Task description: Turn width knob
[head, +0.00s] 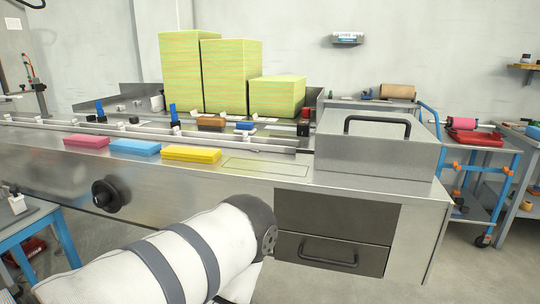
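A round black knob (107,196) sits on the steel front panel of the wrapping machine (225,196), at the left of the head view. I cannot read any label on it, so I cannot tell if it is the width knob. One of my arms, in a white sleeve with grey bands, reaches in from the bottom, right of the knob and apart from it in the picture. Its dark joint is in front of the panel near the drawer. Neither of my grippers shows in this view.
Pink (87,141), blue (135,147) and yellow (191,154) blocks lie on the machine's front ledge. A steel hood (370,155) with a black handle stands at the right, above a dark drawer (330,254). A blue table (30,228) stands at the lower left.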

